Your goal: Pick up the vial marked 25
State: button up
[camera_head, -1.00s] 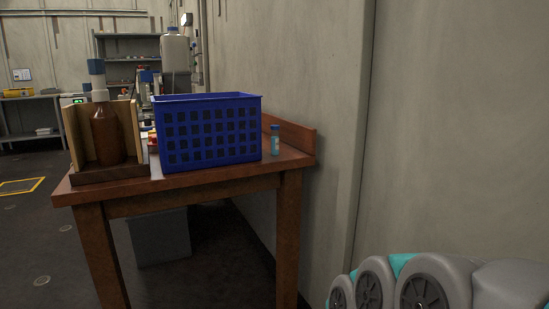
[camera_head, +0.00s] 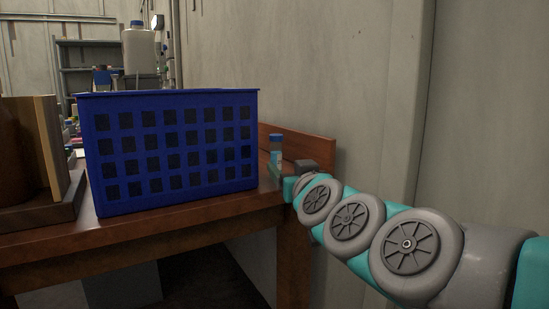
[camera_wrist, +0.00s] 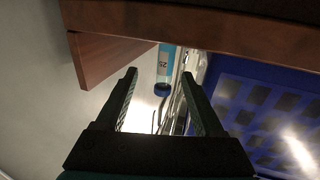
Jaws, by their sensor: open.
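The vial marked 25 (camera_wrist: 165,67) has a blue cap and a light blue label. In the head view the vial (camera_head: 276,152) stands upright on the wooden table, right of the blue crate. My gripper (camera_head: 292,172) is partly hidden behind my own arm there, close to the vial at the table's right end. The vial's lower part is hidden in the head view. I see no contact between fingers and vial.
The blue crate (camera_head: 175,150) stands close left of the vial and shows at the right of the wrist view (camera_wrist: 262,110). A wooden back rail (camera_head: 308,147) rises behind the vial. The wooden table's edge (camera_head: 140,232) faces me. A wall closes the right side.

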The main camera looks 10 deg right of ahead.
aim_at(281, 161)
jog(key=w, duration=0.5)
jog(key=shift+a, duration=0.1)
jog(key=shift+w+a+r, duration=0.1)
jog(key=shift+w+a, duration=0.05)
jog(key=shift+w, duration=0.7)
jog(key=shift+w+a+r, duration=0.1)
jog(key=shift+w+a, duration=0.05)
jog(key=shift+w, duration=0.7)
jog(key=shift+w+a+r, duration=0.1)
jog(key=shift+w+a, duration=0.05)
jog(key=shift+w, duration=0.7)
jog(key=shift+c, duration=0.4)
grip_shut()
